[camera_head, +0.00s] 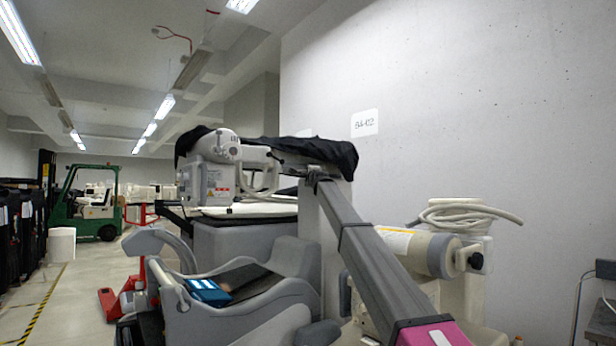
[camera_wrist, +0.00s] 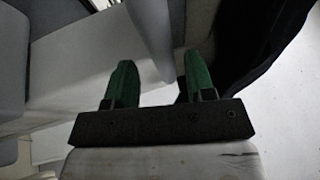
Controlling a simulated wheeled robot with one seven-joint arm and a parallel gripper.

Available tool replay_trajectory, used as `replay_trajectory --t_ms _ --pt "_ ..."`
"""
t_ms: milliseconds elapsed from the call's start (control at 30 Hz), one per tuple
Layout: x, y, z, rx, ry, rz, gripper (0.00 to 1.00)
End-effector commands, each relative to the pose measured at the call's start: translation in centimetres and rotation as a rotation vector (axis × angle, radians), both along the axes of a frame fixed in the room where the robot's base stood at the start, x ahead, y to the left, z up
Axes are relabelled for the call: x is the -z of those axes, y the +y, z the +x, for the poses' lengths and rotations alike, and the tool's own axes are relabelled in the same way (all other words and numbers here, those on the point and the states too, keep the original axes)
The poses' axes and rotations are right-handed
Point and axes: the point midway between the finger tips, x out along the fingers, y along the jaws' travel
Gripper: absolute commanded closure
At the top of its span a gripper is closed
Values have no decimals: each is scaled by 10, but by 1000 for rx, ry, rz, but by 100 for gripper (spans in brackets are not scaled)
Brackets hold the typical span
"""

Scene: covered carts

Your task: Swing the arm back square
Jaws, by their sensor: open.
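A mobile medical cart (camera_head: 235,290) stands in the middle of the head view. A white tube head (camera_head: 205,180) sits at the left end of its raised arm, and black cloth (camera_head: 330,152) drapes the arm's right part. A long grey beam (camera_head: 365,250) runs diagonally down to a pink end at the bottom edge. In the wrist view my gripper (camera_wrist: 161,80) has two green fingers spread apart with nothing held between them. Pale surfaces (camera_wrist: 85,80) lie beyond the fingers, and dark cloth (camera_wrist: 245,50) hangs behind the right finger. I cannot make out my gripper in the head view.
A concrete wall (camera_head: 470,110) with a sign (camera_head: 365,123) closes the right side. A pale unit with a coiled hose (camera_head: 460,216) stands against it. A green forklift (camera_head: 95,205), a red pallet truck (camera_head: 108,302) and dark covered carts (camera_head: 20,225) stand left. Floor shows there.

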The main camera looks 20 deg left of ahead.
Motion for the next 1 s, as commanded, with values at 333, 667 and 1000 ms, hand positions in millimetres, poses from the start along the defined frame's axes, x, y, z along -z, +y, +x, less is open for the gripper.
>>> replay_trajectory --t_ms 333,667,1000 --pt "13 -32 -53 1 2 -3 50" --pt "13 -34 -56 2 2 -3 50" --pt "-16 -24 -51 -84 71 -56 100"
